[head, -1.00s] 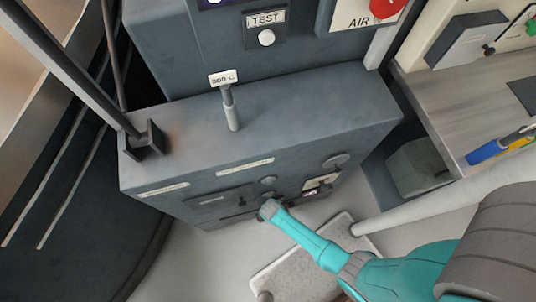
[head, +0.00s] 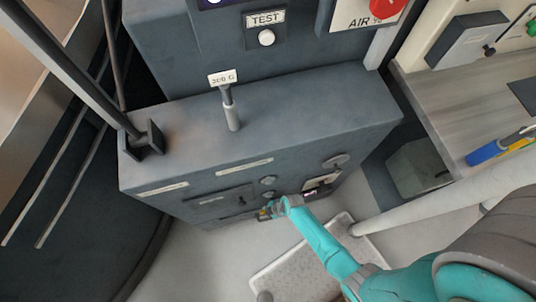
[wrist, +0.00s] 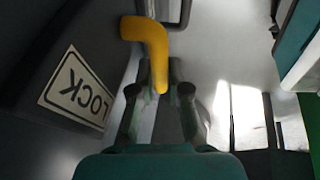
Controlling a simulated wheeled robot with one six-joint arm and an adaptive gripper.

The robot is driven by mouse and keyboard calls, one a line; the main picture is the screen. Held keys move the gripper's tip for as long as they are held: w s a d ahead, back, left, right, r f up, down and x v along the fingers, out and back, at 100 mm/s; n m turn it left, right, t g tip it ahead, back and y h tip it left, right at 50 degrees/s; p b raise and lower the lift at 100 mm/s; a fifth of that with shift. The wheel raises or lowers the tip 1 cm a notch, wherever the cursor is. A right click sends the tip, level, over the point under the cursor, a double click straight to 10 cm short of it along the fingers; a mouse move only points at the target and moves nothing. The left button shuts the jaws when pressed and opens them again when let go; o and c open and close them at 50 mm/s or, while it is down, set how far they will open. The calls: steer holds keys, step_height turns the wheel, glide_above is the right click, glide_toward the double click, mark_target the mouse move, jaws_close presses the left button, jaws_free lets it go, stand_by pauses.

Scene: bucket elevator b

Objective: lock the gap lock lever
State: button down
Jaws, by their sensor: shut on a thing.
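The gap lock lever is a bent yellow handle (wrist: 150,45) at the top middle of the wrist view. Its lower end lies between the fingertips of my gripper (wrist: 160,88), which is shut on it. A tilted, upside-down LOCK label (wrist: 75,92) is on the dark panel to the left. In the head view my gripper (head: 272,210) is low at the front face of the grey cabinet (head: 300,110).
Round knobs (head: 268,181) and a dark slot plate are on the cabinet front close to my gripper. A pale tray (head: 290,275) lies on the floor below my arm. A grey workbench (head: 460,100) stands at the right.

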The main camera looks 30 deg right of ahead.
steer(key=shift+s, duration=0.1)
stand_by(0.3)
steer(key=c, duration=1.4)
jaws_free()
steer(key=shift+r, duration=0.1)
steer(key=v, duration=1.2)
steer(key=shift+d, duration=0.15)
steer(key=shift+s, duration=0.15)
